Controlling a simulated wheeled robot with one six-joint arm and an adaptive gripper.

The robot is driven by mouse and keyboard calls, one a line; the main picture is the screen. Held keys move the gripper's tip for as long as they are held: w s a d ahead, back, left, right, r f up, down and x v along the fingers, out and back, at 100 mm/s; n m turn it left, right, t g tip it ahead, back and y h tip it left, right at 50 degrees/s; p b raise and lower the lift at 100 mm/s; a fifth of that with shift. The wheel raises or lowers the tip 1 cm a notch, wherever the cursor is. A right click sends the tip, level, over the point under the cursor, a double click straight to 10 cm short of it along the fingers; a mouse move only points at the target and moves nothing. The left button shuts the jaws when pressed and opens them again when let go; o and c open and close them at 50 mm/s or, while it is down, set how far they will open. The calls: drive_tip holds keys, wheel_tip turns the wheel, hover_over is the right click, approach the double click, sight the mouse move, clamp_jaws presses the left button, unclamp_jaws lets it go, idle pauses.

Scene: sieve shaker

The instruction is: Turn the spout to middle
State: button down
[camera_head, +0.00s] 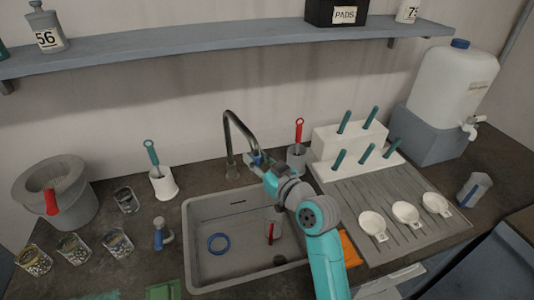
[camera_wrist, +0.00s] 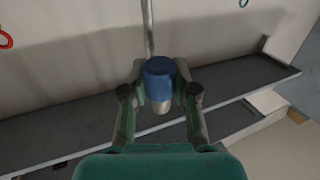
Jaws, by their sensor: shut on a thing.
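The spout (camera_head: 241,123) is a thin grey gooseneck tube rising from a base behind the sink (camera_head: 192,240). It arches to the right in the head view, its end toward the sink's right half. In the wrist view its tube (camera_wrist: 149,30) runs up behind a blue collar (camera_wrist: 158,75) with a grey tip below. My gripper (camera_wrist: 160,88) is shut on the blue collar, one finger on each side. In the head view my gripper (camera_head: 259,161) is at the spout's end and partly hides it.
A blue ring (camera_head: 218,243) and a red-handled item (camera_head: 271,232) lie in the sink. A white holder with a teal-handled brush (camera_head: 163,182) stands left of the spout. A red-handled brush (camera_head: 299,131) and a white rack (camera_head: 337,148) stand right of it, close to my arm.

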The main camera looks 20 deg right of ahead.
drive_tip(key=shift+s+a, duration=0.15)
drive_tip(key=shift+a, duration=1.1)
drive_tip(key=shift+s+a, duration=0.1)
drive_tip(key=shift+a, duration=1.1)
drive_tip(key=c, duration=0.9)
unclamp_jaws()
drive_tip(key=shift+o, duration=0.2)
drive_tip(key=shift+s, duration=0.1)
drive_tip(key=v, duration=1.2)
drive_tip(key=shift+f, duration=0.1)
